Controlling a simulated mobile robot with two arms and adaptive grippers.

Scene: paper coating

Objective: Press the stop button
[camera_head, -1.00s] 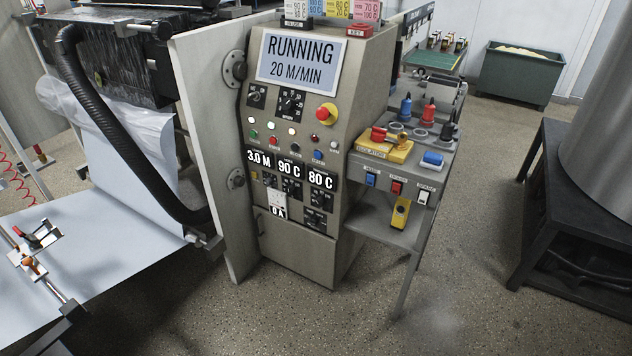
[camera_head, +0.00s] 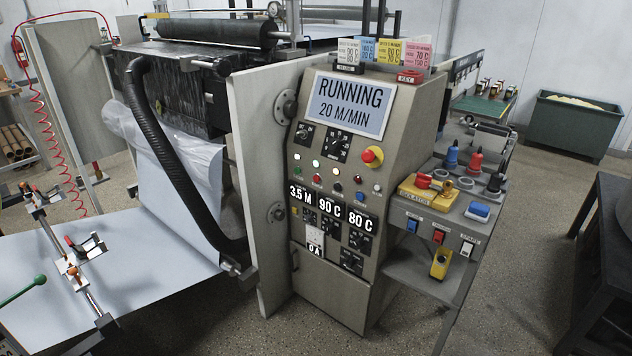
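The control panel (camera_head: 392,127) stands right of the middle, its screen (camera_head: 349,104) reading "RUNNING 20 M/MIN". A small red button (camera_head: 316,179) sits in the row under the lamps, between a green button (camera_head: 297,175) and a black button (camera_head: 337,187). Its label is too small to read. A larger red mushroom button on a yellow base (camera_head: 372,156) sits higher on the panel's right side. A blue button (camera_head: 359,195) is at the row's right end. Neither of my grippers is in view, and nothing touches the panel buttons.
A side shelf (camera_head: 410,268) with a yellow isolator box (camera_head: 428,190), coloured switches and plugs stands right of the panel. An upright plate (camera_head: 254,160) and a black hose (camera_head: 160,150) are left of it. Floor shows in front. A dark stand (camera_head: 600,230) is at far right.

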